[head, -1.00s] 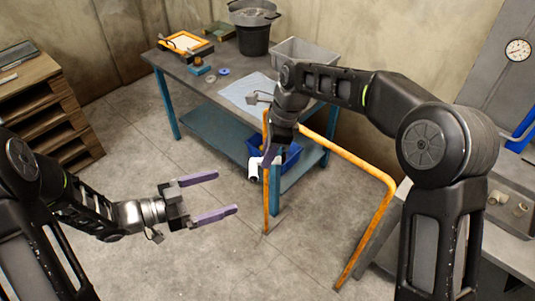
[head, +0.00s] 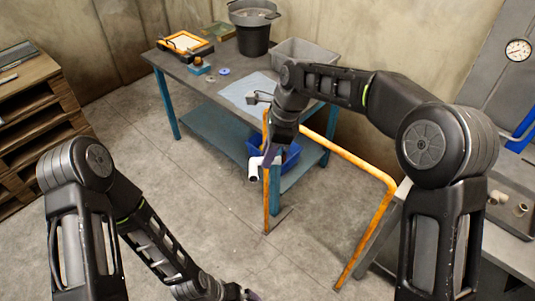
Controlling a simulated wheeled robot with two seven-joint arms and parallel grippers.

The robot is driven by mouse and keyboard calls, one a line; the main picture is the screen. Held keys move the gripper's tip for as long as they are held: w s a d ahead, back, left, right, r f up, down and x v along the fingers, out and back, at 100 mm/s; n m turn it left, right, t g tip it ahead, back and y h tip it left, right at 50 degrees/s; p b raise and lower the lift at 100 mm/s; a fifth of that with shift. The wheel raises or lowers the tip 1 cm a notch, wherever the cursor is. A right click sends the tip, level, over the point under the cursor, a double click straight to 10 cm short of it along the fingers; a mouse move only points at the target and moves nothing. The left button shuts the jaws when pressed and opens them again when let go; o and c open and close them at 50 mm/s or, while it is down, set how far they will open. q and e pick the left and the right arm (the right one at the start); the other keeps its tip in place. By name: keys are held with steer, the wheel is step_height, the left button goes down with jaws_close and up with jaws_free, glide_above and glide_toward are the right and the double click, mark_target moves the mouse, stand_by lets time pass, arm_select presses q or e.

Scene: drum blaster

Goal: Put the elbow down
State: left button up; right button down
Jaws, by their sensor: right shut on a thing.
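The white elbow (head: 256,167) is a short bent pipe piece in the middle of the head view. My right gripper (head: 268,155) is shut on it and holds it in the air, in front of the blue bin and close to the orange rail. The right fingers are partly hidden by the wrist. My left gripper (head: 250,295) is low at the bottom edge, with only a fingertip showing, far from the elbow.
An orange rail (head: 345,153) stands in front of the grey workbench (head: 205,82). The bench bears a cloth (head: 240,92), a grey tub (head: 305,50) and a black bucket (head: 254,38). A blue bin (head: 290,157) sits below. A side counter (head: 515,222) with fittings is at right.

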stand_by(0.6)
steer(key=n, duration=0.1)
steer(key=n+g, duration=0.1)
steer(key=n, duration=0.1)
steer(key=shift+s+d, duration=0.15)
steer(key=shift+s, duration=0.15)
steer(key=shift+s+d+n, duration=0.15)
steer(key=shift+d+n, duration=0.15)
steer(key=shift+n, duration=0.7)
steer(key=s+d+f+n+g+h, duration=0.1)
steer(key=d+n, duration=0.5)
steer(key=d, duration=0.2)
steer(key=s+d+f+n+g+h, duration=0.1)
steer(key=d+n+h, duration=0.1)
steer(key=d+n, duration=0.4)
steer(key=d, duration=0.3)
steer(key=shift+s+n, duration=0.25)
steer(key=shift+n, duration=0.15)
steer(key=x, duration=1.5)
